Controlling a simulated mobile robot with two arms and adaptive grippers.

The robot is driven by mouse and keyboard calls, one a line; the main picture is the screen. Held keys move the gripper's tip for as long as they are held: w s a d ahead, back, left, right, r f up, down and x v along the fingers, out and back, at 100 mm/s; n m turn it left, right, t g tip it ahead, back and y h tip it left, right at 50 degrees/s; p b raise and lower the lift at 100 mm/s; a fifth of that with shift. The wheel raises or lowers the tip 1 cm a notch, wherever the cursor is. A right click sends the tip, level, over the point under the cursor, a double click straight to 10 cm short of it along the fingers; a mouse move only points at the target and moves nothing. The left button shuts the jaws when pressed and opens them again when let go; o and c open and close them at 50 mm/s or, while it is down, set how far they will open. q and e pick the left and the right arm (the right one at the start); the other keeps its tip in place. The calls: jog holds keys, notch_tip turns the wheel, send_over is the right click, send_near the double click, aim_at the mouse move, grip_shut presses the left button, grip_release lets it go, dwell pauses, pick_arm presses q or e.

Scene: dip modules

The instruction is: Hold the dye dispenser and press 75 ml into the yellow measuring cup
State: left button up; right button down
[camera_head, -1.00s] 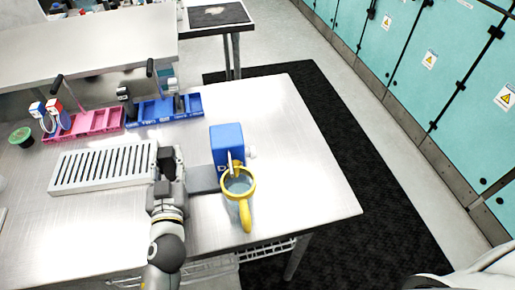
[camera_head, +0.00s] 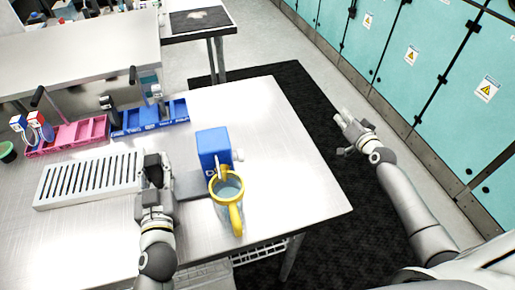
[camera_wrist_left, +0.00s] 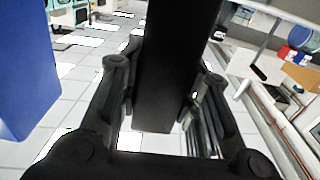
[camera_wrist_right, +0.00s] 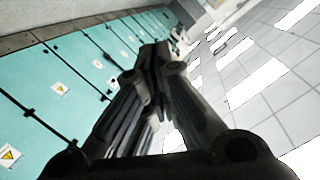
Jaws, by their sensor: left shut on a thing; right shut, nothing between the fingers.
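The dye dispenser (camera_head: 212,143) is a blue box with a white knob on its right side. It stands on the table near the right edge, with a grey plate (camera_head: 190,184) reaching left from its foot. The yellow measuring cup (camera_head: 227,206) stands in front of it, under its spout, with the handle toward me. My left gripper (camera_head: 155,172) is at the plate's left end. In the left wrist view it is shut on a black part (camera_wrist_left: 168,70), with the blue box (camera_wrist_left: 25,75) alongside. My right gripper (camera_head: 350,128) is shut and empty, off the table's right side.
A white slotted rack (camera_head: 88,179) lies left of my left gripper. Pink (camera_head: 82,132) and blue (camera_head: 150,116) trays stand behind it, with small dispensers at the pink one. Teal cabinets (camera_head: 425,50) line the right. The table's front right corner is clear.

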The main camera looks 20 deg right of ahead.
aim_at(240, 155)
jog(key=s+a+r+y, duration=0.2)
jog(key=s+a+y, duration=0.2)
jog(key=s+a, duration=0.2)
jog(key=s+a+r+m+g+y, duration=0.1)
jog(key=s+a+r+y, duration=0.1)
jog(key=s+a+y, duration=0.3)
jog(key=s+a+r+g+y, duration=0.1)
jog(key=s+a+r+y, duration=0.2)
jog(key=s+a, duration=0.4)
jog(key=shift+a+r+m+y, duration=0.1)
jog(key=shift+a+m+y, duration=0.2)
jog(key=shift+a, duration=0.8)
jog(key=shift+a+m+y, duration=0.1)
jog(key=shift+a+y, duration=0.3)
jog(key=shift+a, duration=0.65)
jog(key=x, duration=1)
jog(key=shift+w+a, duration=0.15)
jog(key=shift+w, duration=0.05)
jog(key=a, duration=0.3)
jog(key=shift+a, duration=0.4)
